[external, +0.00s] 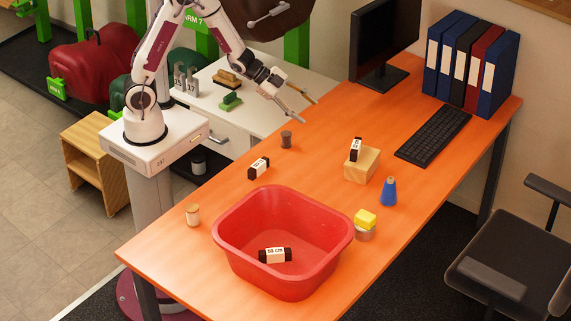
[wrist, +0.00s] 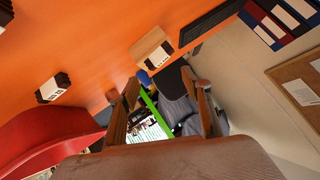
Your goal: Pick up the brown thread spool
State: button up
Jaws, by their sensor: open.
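The brown thread spool (external: 286,139) stands upright on the orange table, near its edge on my arm's side. My gripper (external: 310,111) is in the air above the table, up and to the right of the spool in the external view. Its two fingers are apart with nothing between them. They also show spread in the wrist view (wrist: 160,78). I cannot make out the spool for certain in the wrist view.
A red tub (external: 283,200) holds a labelled dark block (external: 275,255). A labelled block (external: 258,167) lies near the spool. A wooden block (external: 362,165) bears another.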

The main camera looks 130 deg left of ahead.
jog(key=s+a+f+t+h, duration=0.1)
jog(key=s+a+f+t, duration=0.15)
jog(key=f, duration=0.35)
jog(key=n+t+y, duration=0.1)
jog(key=n+t, duration=0.3)
jog(key=t, duration=0.1)
send_over(274, 142)
jog(key=a, duration=0.2)
jog(key=f, duration=0.7)
jog(key=shift+s+a+f, duration=0.1)
jog(key=shift+s+f, duration=0.05)
jog(key=shift+s, duration=0.15)
jog(key=shift+t, duration=0.25)
jog(key=shift+s+d+f, duration=0.35)
jog(key=shift+d+f, duration=0.1)
jog(key=shift+f, duration=0.25)
jog(key=shift+s+d+f, duration=0.4)
jog(key=shift+d+f, duration=0.05)
jog(key=shift+f, duration=0.3)
jog(key=shift+s+d+f, duration=0.35)
jog(key=shift+d+f, duration=0.1)
jog(key=shift+f, duration=0.25)
jog(key=shift+w, duration=0.1)
jog(key=shift+x, duration=1.25)
jog(key=shift+h, duration=0.3)
